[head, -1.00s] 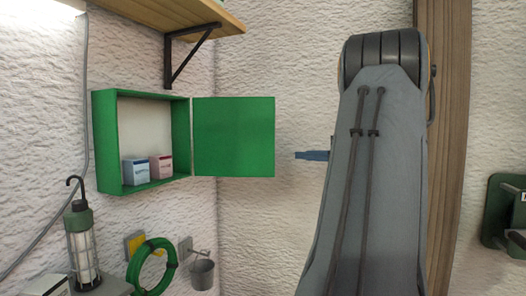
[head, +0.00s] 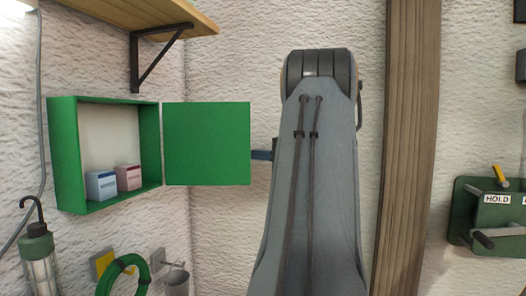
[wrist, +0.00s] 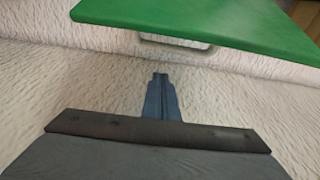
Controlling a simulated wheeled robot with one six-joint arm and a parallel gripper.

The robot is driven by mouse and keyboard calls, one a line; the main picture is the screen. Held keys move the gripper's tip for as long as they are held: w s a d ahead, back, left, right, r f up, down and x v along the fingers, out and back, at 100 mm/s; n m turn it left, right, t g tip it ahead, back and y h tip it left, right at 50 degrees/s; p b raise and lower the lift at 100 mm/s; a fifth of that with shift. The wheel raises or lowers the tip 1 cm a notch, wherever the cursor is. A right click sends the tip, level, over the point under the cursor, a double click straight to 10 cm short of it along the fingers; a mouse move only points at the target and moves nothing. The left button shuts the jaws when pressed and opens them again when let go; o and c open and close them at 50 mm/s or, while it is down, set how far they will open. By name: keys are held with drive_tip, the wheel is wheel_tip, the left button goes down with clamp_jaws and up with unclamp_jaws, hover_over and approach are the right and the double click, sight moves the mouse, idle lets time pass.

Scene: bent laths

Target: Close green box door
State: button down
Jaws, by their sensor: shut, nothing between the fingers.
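The green box (head: 66,150) hangs on the left wall in the head view, with its front open. Its green door (head: 207,144) is swung wide open to the right. In the wrist view the door (wrist: 215,20) crosses the top, with a grey handle (wrist: 175,41) under its edge. My gripper (head: 262,155) shows as a blue tip just right of the door's free edge; the arm hides the rest. In the wrist view my gripper (wrist: 160,77) is shut and empty, its tip below the handle. I cannot tell whether it touches the door in the head view.
A blue-and-white carton (head: 101,185) and a pink-and-white carton (head: 129,177) stand inside the box. A wooden shelf (head: 150,14) on a black bracket (head: 158,62) is above. A lamp (head: 38,255), green coil (head: 122,272) and wooden post (head: 408,140) are nearby.

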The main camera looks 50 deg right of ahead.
sight(249, 155)
drive_tip(key=shift+s+a+p, duration=0.25)
drive_tip(key=shift+s+a, duration=0.25)
drive_tip(key=shift+a, duration=0.3)
drive_tip(key=shift+s+a+p, duration=0.25)
drive_tip(key=shift+s+a, duration=0.25)
drive_tip(key=shift+a, duration=0.25)
drive_tip(key=shift+a, duration=0.15)
